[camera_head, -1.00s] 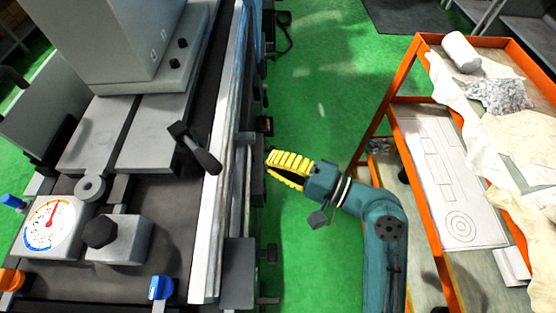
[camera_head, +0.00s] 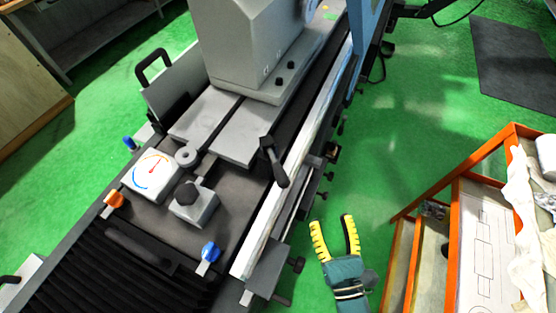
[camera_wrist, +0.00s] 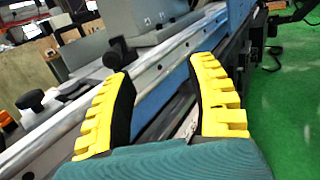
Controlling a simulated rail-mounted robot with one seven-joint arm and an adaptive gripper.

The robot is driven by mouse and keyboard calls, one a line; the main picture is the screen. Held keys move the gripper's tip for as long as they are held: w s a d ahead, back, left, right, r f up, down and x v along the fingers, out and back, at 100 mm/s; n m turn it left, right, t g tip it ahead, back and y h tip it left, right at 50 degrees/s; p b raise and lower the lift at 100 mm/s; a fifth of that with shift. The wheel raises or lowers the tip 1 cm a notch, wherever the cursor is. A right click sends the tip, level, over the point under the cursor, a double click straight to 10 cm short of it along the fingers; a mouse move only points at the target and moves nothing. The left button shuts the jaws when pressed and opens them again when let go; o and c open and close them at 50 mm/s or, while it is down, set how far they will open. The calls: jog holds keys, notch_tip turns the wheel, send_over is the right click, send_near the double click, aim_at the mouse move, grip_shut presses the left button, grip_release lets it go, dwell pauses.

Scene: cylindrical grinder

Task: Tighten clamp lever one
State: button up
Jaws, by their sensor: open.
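A black clamp lever (camera_head: 274,163) stands on the grinder table beside the long pale rail, its handle slanting toward the rail. It also shows in the wrist view (camera_wrist: 120,52), up and left beyond my left finger. The frames do not label which lever is number one. My gripper (camera_head: 331,219) is open and empty, its yellow fingers spread. It is over the green floor, right of the table edge and apart from the lever. In the wrist view the open fingers (camera_wrist: 160,70) frame part of the rail and the machine's side.
On the table are a dial gauge (camera_head: 151,175), a block with a black knob (camera_head: 194,204), an orange knob (camera_head: 114,200) and a blue knob (camera_head: 210,251). Small handles jut from the machine's side. An orange cart (camera_head: 462,172) stands right, with green floor between.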

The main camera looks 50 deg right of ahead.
aim_at(281, 176)
jog(key=w+a+n+t+y+p, duration=0.1)
jog(key=w+a+n+y+p, duration=0.15)
jog(key=a, duration=0.35)
jog(key=shift+y, duration=0.45)
jog(key=p+x, duration=0.4)
jog(key=x, duration=1.2)
jog(key=shift+d+r, duration=0.1)
grip_shut()
